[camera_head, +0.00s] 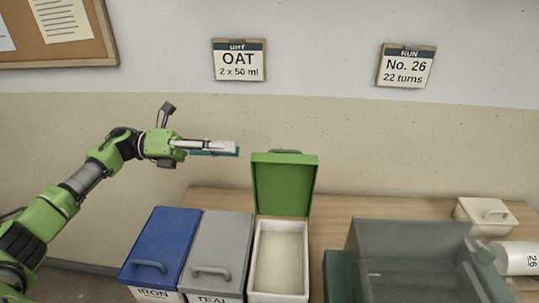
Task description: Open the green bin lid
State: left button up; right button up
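The green lid (284,185) stands upright at the back of its bin, hinged open. The bin body (256,262) below it is white, and its pale inside shows from above. My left gripper (236,150) is up and to the left of the raised lid, pointing right, apart from it. It is seen from the side, so I cannot tell whether its fingers are open or shut. No thing shows hanging from it. My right gripper is not in view.
Left of the open bin stand a grey-lidded bin marked TEAL (220,248) and a blue-lidded bin marked IRON (163,243), both closed. At right are a see-through box (410,245), a white lidded container (487,214) and a white cylinder marked 26 (519,258). Wooden table (345,208) shows between.

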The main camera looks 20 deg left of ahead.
aim_at(275, 150)
pick_arm(q)
jog(key=p+x, duration=0.4)
jog(key=x, duration=0.7)
jog(key=shift+d+r, duration=0.1)
jog(key=shift+d, duration=0.05)
jog(key=shift+w+d, duration=0.25)
jog(key=shift+d, duration=0.25)
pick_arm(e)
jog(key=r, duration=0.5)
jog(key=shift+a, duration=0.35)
